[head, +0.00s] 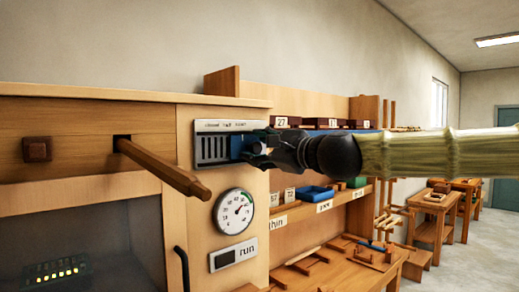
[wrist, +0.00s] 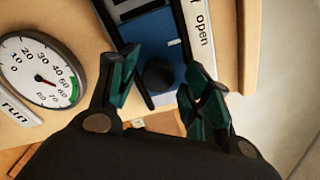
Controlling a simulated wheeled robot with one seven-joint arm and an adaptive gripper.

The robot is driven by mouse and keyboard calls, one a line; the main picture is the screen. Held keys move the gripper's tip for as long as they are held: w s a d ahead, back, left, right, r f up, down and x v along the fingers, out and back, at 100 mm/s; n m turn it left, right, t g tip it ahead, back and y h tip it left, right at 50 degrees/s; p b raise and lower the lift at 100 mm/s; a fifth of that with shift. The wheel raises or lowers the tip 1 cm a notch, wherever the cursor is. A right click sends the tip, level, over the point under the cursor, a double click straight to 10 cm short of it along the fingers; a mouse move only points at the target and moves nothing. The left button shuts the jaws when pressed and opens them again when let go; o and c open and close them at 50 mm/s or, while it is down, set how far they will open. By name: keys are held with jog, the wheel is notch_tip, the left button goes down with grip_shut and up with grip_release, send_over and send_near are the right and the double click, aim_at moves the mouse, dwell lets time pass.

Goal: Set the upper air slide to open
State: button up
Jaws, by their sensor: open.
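The upper air slide is a blue slider (head: 238,145) on a slotted metal plate (head: 197,152). Its label reads closed, half, open from left to right. Dark slots show on the left, and the blue part is toward the right. In the wrist view the blue slider (wrist: 166,54) carries a round dark knob (wrist: 158,75). A white mark on it lies beside the word open. My gripper (wrist: 161,82) is open, with one teal finger on each side of the knob and gaps visible. In the head view my gripper (head: 264,148) covers the plate's right end.
A wooden bar (head: 165,168) sticks out at the left. Shelves with boxes and a blue tray (head: 312,194) stand behind my arm on the right.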

jog(key=shift+s, duration=0.1)
jog(key=v, duration=1.1)
jog(key=shift+s+d, duration=0.2)
jog(key=shift+d, duration=0.2)
